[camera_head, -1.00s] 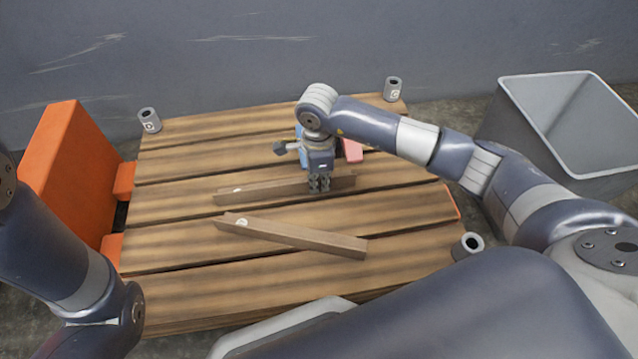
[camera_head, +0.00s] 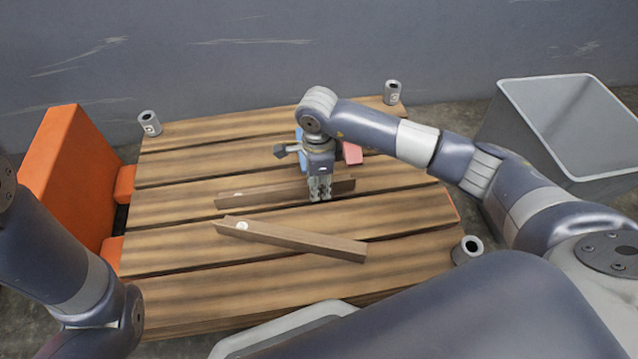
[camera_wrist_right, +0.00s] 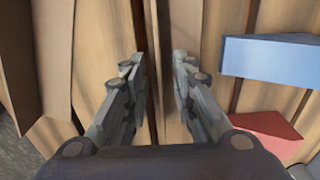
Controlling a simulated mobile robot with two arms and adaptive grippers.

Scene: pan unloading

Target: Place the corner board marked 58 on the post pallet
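Two brown corner boards lie on a slatted wooden pallet (camera_head: 190,292) with grey tube posts at its corners. The far board (camera_head: 265,193) and the near board (camera_head: 300,239) each carry a round white label near the left end; the numbers are too small to read. My right gripper (camera_head: 319,198) points down at the right part of the far board. In the right wrist view its fingers (camera_wrist_right: 158,62) stand apart, with a brown strip, seemingly the far board, beneath and between them. Contact cannot be made out. My left arm shows at the left; its gripper is out of frame.
A blue block (camera_wrist_right: 268,58) and a pink block (camera_wrist_right: 268,134) lie just beyond my right gripper. An orange structure (camera_head: 75,170) stands at the pallet's left. A grey open bin (camera_head: 510,130) stands at the right. The pallet's front planks are clear.

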